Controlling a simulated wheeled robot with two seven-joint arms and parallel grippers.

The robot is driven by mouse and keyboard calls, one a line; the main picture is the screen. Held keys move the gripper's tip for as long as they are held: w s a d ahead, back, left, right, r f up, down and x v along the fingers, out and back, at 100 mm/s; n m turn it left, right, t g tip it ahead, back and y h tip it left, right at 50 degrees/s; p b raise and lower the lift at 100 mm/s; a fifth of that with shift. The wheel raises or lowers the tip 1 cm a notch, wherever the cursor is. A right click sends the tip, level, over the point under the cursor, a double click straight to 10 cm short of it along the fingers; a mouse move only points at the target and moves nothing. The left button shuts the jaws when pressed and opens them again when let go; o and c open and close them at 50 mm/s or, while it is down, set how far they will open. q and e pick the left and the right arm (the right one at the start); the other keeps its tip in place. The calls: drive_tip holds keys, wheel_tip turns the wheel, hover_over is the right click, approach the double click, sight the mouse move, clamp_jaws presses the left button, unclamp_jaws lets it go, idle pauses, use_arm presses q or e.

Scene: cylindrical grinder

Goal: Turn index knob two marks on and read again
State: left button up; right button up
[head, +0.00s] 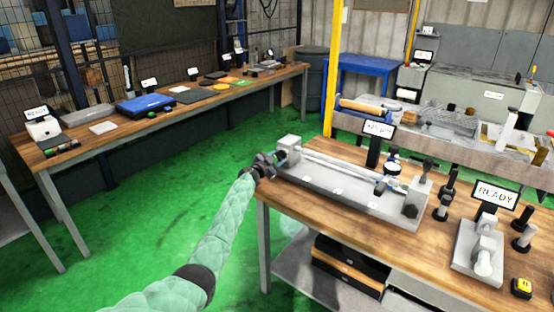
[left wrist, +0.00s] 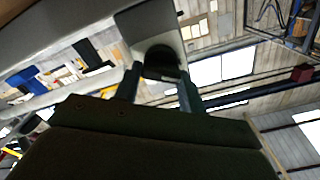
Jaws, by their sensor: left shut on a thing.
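My left gripper (head: 272,162) is at the left end of a grey bench fixture (head: 340,189) on the wooden table, against its headstock block (head: 289,146). In the left wrist view its two fingers (left wrist: 161,88) close on a dark round knob (left wrist: 161,63) that sticks out of the pale block (left wrist: 148,24). The knob's marks do not show. A long bright bar (head: 342,168) runs along the fixture to its right end. A round dial gauge (head: 392,167) stands near that end; its reading is too small to tell. My right gripper is not in view.
A display sign (head: 379,129) stands behind the fixture. Green floor (head: 150,198) is clear at the left.

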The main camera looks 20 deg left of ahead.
use_arm(q)
drive_tip(key=shift+f+m, duration=0.1)
drive_tip(key=shift+m, duration=1.3)
drive_tip(key=shift+m+b, duration=0.5)
drive_tip(key=shift+m, duration=0.4)
drive_tip(key=m, duration=0.1)
drive_tip(key=m+b, duration=0.1)
drive_tip(key=m, duration=0.1)
drive_tip(key=m+b, duration=0.1)
drive_tip(key=shift+d+f+m, duration=0.1)
drive_tip(key=shift+f+m, duration=0.15)
drive_tip(key=shift+m, duration=0.05)
drive_tip(key=m+b, duration=0.3)
drive_tip(key=m, duration=0.3)
drive_tip(key=shift+f, duration=0.1)
drive_tip(key=shift+m, duration=0.5)
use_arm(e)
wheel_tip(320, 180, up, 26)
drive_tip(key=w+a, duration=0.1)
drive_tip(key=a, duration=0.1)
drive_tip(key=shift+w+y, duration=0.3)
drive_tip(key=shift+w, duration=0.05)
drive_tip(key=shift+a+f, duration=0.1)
